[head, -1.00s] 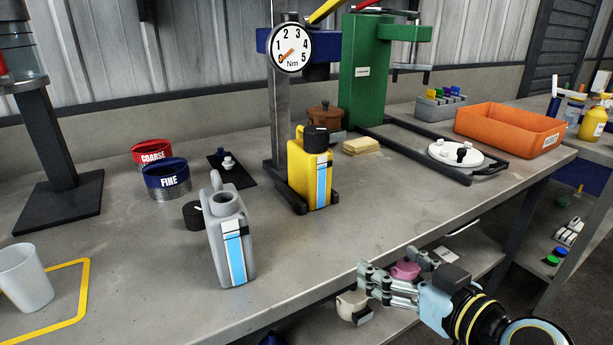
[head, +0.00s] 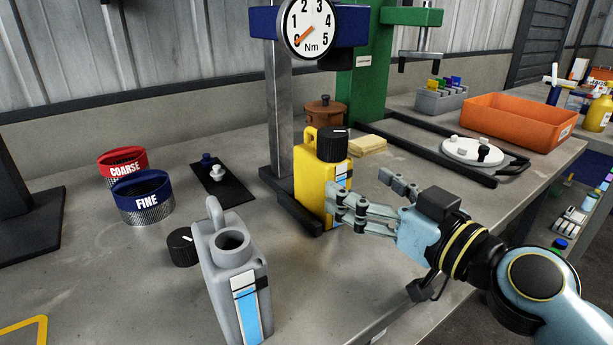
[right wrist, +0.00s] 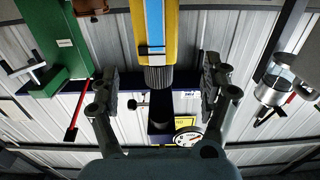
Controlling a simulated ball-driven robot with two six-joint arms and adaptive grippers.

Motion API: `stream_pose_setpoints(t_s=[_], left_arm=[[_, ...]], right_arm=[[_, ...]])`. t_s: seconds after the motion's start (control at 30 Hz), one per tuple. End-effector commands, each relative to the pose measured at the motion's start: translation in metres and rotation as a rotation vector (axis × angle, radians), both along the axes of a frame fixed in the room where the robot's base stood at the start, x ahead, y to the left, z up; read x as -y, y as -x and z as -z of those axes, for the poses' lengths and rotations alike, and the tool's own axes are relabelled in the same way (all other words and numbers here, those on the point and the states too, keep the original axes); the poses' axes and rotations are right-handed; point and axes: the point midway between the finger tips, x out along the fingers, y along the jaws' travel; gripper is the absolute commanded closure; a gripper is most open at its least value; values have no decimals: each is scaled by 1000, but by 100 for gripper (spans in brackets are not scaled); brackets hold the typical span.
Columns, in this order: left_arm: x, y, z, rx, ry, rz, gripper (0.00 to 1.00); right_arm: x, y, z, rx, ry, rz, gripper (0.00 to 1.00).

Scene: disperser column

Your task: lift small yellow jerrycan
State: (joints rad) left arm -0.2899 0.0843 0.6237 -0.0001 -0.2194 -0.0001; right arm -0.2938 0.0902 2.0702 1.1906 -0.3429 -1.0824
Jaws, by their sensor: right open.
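The small yellow jerrycan (head: 312,188) stands upright on the bench, at the foot of a metal post, with a black cap and a blue-and-white label. My right gripper (head: 362,194) is open at its right side, and the near finger covers part of the label. In the right wrist view, which is upside down, the yellow jerrycan (right wrist: 156,30) with its ribbed black cap lies ahead, in line with the gap between the spread fingers (right wrist: 159,82). Nothing is held. I cannot tell whether a finger touches it. My left gripper is out of view.
An open grey jerrycan (head: 232,275) stands front left, its black cap (head: 181,248) beside it. The torque gauge (head: 308,26) hangs above the yellow jerrycan. A yellow sponge (head: 367,145), a white disc (head: 472,151) and an orange tray (head: 518,122) are behind and right.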

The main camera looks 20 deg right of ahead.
Motion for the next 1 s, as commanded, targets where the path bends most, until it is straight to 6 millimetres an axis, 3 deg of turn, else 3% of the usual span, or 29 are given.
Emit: stream_pose_setpoints(t_s=[0.2,0.4,0.7,1.0], left_arm=[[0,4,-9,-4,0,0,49],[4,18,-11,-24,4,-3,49],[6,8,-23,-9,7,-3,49],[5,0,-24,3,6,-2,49]], right_arm=[[-12,-33,-5,6,-5,1,19],[-18,-51,-3,3,-3,-1,19],[-29,-92,-6,4,-4,0,19],[-32,-101,-3,2,-3,0,19]])
